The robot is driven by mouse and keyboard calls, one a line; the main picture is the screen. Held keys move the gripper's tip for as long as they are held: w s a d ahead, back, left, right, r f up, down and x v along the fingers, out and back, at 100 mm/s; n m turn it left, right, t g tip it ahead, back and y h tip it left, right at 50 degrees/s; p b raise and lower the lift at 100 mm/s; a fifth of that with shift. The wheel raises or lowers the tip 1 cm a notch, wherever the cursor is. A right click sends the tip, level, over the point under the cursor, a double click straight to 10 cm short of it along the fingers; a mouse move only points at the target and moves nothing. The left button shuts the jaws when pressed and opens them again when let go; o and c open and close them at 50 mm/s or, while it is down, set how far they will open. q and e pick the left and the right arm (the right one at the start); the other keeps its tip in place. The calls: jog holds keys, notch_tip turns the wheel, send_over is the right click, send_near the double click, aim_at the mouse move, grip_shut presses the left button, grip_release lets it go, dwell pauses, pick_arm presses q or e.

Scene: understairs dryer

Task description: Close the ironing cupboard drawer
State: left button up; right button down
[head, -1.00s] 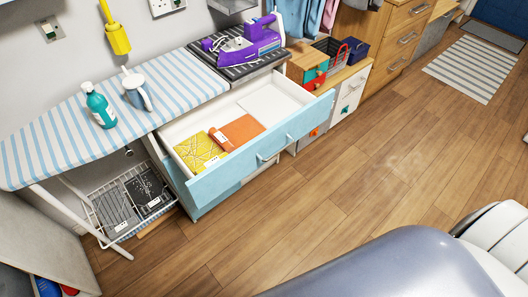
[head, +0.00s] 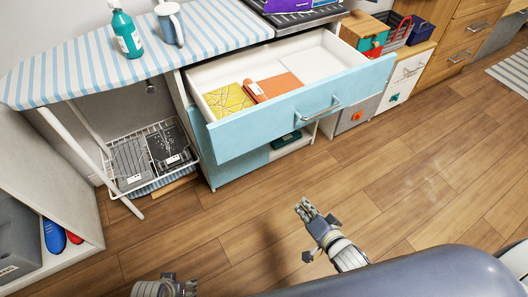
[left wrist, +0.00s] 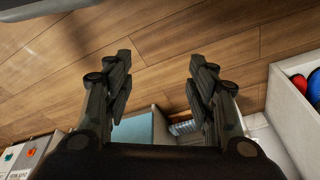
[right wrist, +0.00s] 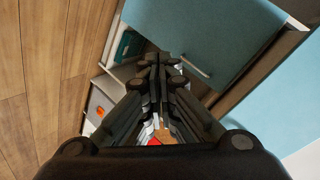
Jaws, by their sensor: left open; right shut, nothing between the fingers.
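The ironing cupboard drawer (head: 300,104) stands pulled out, its light blue front facing me with a metal bar handle (head: 322,110). It holds a yellow patterned item (head: 228,100), an orange item (head: 272,87) and a white flat item (head: 300,65). My right gripper (head: 306,208) is shut and empty, above the floor in front of the drawer and apart from it. In the right wrist view, a light blue panel with a handle (right wrist: 195,66) lies beyond the shut fingers (right wrist: 158,62). My left gripper (left wrist: 160,68) is open and empty over the floor; its tips are partly cut off at the head view's bottom.
A striped ironing board (head: 85,62) carries a teal bottle (head: 126,36) and a jug (head: 169,24). A wire rack (head: 128,172) stands below it. A low white shelf (head: 60,195) is at left. Wooden floor in front of the drawer is clear.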

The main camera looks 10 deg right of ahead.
notch_tip(320, 180, up, 7)
jog(key=w+a+m+t+y+b, duration=0.1)
jog(key=w+a+m+t+b, duration=0.1)
jog(key=t+b, duration=0.15)
jog(key=m+t+y+b, duration=0.2)
jog(key=m+b, duration=0.1)
jog(key=b, duration=0.1)
send_near(259, 131)
jog(key=b+x, duration=0.1)
jog(key=x, duration=0.4)
jog(key=shift+r, duration=0.15)
jog(key=shift+w+a, duration=0.2)
jog(key=shift+w, duration=0.5)
pick_arm(q)
notch_tip(259, 131, up, 9)
jog(key=w+t, duration=0.1)
jog(key=t, duration=0.1)
pick_arm(e)
jog(key=shift+w+a, duration=0.1)
jog(key=shift+w, duration=0.2)
pick_arm(q)
jog(key=shift+w+d, duration=0.1)
